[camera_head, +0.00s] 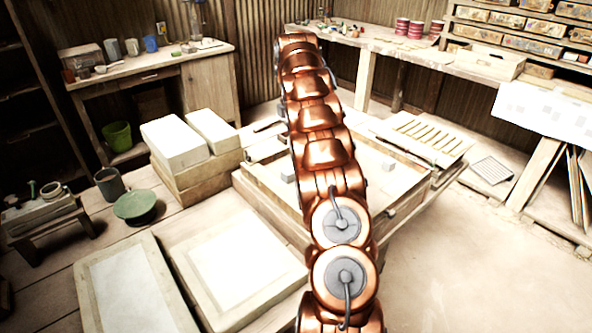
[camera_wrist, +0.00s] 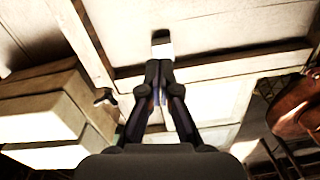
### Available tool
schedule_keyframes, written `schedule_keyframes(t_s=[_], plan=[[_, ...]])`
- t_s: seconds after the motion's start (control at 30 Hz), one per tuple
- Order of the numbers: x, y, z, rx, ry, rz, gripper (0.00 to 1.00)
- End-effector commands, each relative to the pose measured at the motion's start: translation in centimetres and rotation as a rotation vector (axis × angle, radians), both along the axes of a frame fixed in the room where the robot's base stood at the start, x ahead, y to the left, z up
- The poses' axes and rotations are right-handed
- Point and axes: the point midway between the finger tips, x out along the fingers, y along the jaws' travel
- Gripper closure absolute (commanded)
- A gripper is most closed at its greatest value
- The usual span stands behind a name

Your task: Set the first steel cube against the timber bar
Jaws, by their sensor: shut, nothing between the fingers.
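My gripper (camera_wrist: 160,68) is shut and empty in the wrist view, its black fingers pointing up the picture. A small steel cube (camera_wrist: 162,49) with a bright face and a dark top is just beyond the fingertips. I cannot tell whether they touch it. The arm hides the tray's middle. I cannot surely tell the timber bar from the tray's wooden edges.
Pale blocks (camera_head: 176,143) on timber stand left of the tray. A slatted rack (camera_head: 425,135) is at its right. Workbenches line the back.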

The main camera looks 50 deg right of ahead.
Motion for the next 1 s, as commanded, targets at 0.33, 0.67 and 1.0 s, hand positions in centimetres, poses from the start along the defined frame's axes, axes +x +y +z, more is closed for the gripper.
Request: schedule_keyframes(t_s=[0.33, 0.67, 1.0], plan=[[-0.8, -4.1, -2.3, 0.018, -0.026, 0.143, 1.0], [-0.8, -4.2, -3.7, 0.019, -0.028, 0.15, 1.0], [-0.8, -4.2, -6.8, 0.017, -0.027, 0.149, 1.0]])
